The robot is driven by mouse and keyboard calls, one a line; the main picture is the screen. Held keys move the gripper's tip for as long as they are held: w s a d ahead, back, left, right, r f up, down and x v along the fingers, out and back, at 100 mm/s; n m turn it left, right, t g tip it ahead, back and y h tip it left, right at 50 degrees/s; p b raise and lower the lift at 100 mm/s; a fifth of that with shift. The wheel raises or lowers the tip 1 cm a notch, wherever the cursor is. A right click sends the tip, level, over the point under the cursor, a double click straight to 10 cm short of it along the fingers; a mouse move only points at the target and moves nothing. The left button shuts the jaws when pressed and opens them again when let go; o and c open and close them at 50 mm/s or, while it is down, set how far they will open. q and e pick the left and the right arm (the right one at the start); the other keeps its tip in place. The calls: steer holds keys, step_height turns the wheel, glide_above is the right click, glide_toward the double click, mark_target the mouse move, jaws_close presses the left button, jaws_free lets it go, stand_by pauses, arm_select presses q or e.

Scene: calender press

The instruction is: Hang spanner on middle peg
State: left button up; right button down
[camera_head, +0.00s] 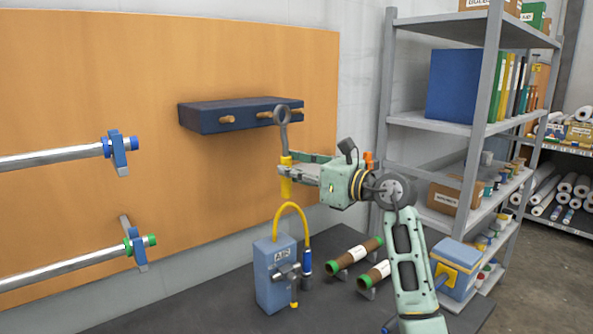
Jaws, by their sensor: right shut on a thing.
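The spanner (284,136) has a grey ring end at the top and a yellow handle below. My right gripper (285,172) is shut on the yellow handle and holds the spanner upright, ring up. The dark blue peg rack (205,122) is on the orange wall panel, with wooden pegs along its front. The middle peg (264,115) is just left of the ring. The right peg (298,112) is just right of the ring. The ring overlaps the rack in the picture; I cannot tell whether it touches a peg. My left gripper is not in view.
Two metal rollers (60,156) in blue brackets come in from the left. A blue air unit (268,270) with a yellow hose stands on the dark surface below. Brown rolls (355,257) lie beside it. A grey shelf unit (437,120) stands at right.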

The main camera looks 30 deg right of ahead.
steer(key=w+a+f, duration=0.1)
steer(key=w, duration=0.6)
steer(key=shift+w+f, duration=0.15)
steer(key=shift+w, duration=0.15)
stand_by(0.5)
stand_by(0.4)
steer(key=c, duration=1.5)
jaws_free()
steer(key=shift+a, duration=0.1)
steer(key=shift+s, duration=0.1)
steer(key=v, duration=1.2)
